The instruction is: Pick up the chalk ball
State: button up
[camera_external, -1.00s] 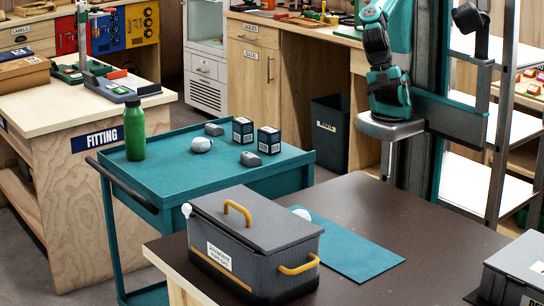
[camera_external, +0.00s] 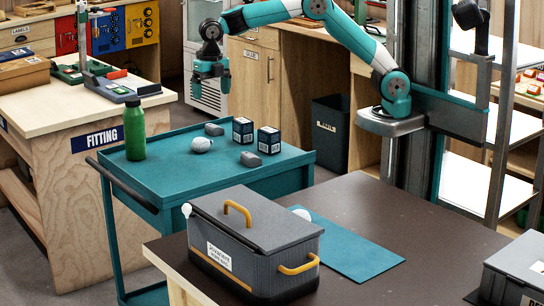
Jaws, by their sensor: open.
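A small whitish ball-like thing (camera_external: 201,145), which looks like the chalk ball, rests on the teal cart top (camera_external: 185,172) among small boxes and grey blocks. Another rounded white thing (camera_external: 301,213) shows on the teal mat (camera_external: 352,250), partly hidden behind the grey lidded box (camera_external: 255,255); I cannot tell what it is. My gripper (camera_external: 211,90) points down, open and empty, well above the back of the cart. It is apart from everything on the cart.
A green bottle (camera_external: 134,130) stands at the cart's left. Two dark boxes (camera_external: 243,130) (camera_external: 268,140) and grey blocks (camera_external: 214,129) (camera_external: 250,159) sit close around the whitish ball. The cart's front area is clear. The brown table (camera_external: 415,215) is in front.

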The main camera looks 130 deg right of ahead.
jog(key=n, duration=0.1)
send_over(202, 139)
notch_tip(202, 139, down, 2)
notch_tip(202, 139, down, 11)
jog(key=shift+s+a+f+p, duration=0.1)
jog(key=shift+s+p, duration=0.05)
jog(key=shift+p, duration=0.35)
jog(key=shift+d+f+p, duration=0.2)
jog(key=shift+f+p, duration=0.45)
jog(key=shift+f, duration=2.25)
jog(key=c, duration=1)
